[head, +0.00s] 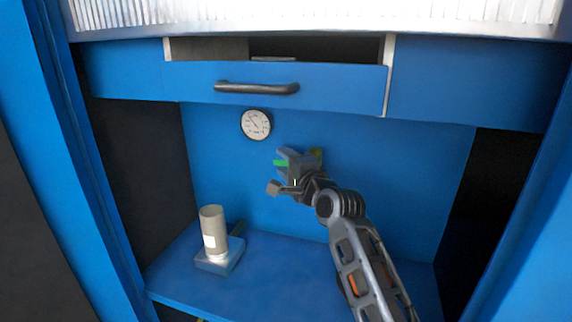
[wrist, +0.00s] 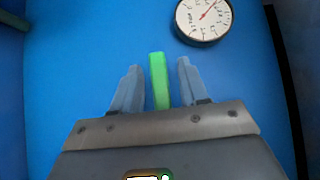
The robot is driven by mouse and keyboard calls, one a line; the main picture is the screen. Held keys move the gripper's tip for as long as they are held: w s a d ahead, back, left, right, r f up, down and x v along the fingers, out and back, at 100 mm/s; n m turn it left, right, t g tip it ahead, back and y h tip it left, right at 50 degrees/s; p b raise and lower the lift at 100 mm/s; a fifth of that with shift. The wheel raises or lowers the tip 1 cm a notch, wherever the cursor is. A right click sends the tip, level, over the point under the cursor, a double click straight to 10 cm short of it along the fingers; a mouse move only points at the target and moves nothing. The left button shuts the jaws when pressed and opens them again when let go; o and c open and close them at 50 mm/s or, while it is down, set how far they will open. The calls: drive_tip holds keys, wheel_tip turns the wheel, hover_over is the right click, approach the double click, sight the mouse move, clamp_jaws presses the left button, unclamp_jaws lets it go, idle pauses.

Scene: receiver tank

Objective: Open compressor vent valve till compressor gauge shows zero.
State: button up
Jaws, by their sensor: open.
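The round white gauge (head: 257,124) is on the blue back wall, under the drawer. It also shows at the top right of the wrist view (wrist: 203,20), where its red needle points up and right; I cannot read its value. A green bar (wrist: 158,80), likely the vent valve's handle, stands upright between my fingers in the wrist view. It shows as a small green piece (head: 280,163) in the head view. My gripper (wrist: 157,84) is open, with one finger on each side of the bar and visible gaps. The valve's body is hidden behind my gripper.
A blue drawer (head: 330,90) with a dark handle (head: 256,88) stands partly open above. A beige cylinder (head: 212,228) with a white label stands on a grey-blue base on the shelf (head: 275,275) at lower left. Dark side walls bound the recess; the shelf's middle is clear.

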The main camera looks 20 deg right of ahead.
drive_tip(key=shift+c, duration=0.2)
clamp_jaws()
idle(0.4)
